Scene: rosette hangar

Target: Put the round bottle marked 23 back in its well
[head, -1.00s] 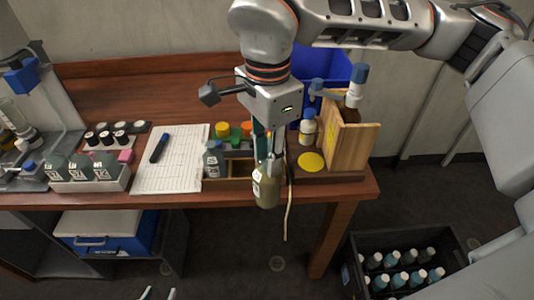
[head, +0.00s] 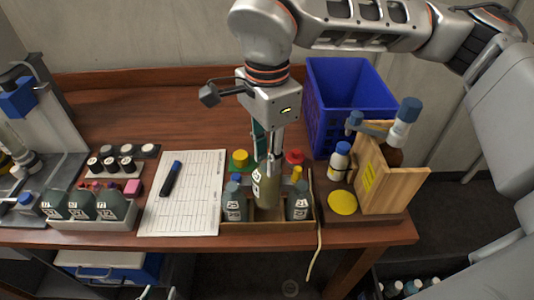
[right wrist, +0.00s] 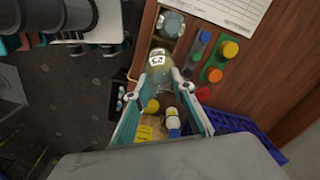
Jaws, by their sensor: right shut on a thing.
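My right gripper (head: 269,163) is shut on the round olive bottle (head: 265,190), which hangs upright with its marked label facing forward. The bottle also shows between the fingers in the right wrist view (right wrist: 158,64), with 23 on its label. It is over the middle of the wooden rack (head: 268,224), between two grey-green bottles, left (head: 235,204) and right (head: 298,202). Bare wood shows below it; I cannot tell whether its base is inside the well. My left gripper (head: 158,293) shows only fingertips at the bottom edge, apart and empty.
Behind the rack are yellow (head: 240,157) and red (head: 294,156) caps. To the right are a white bottle (head: 340,161), a wooden stand (head: 392,184) and a blue crate (head: 347,92). A paper sheet (head: 190,205) with a marker lies left. A cord hangs beside the rack.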

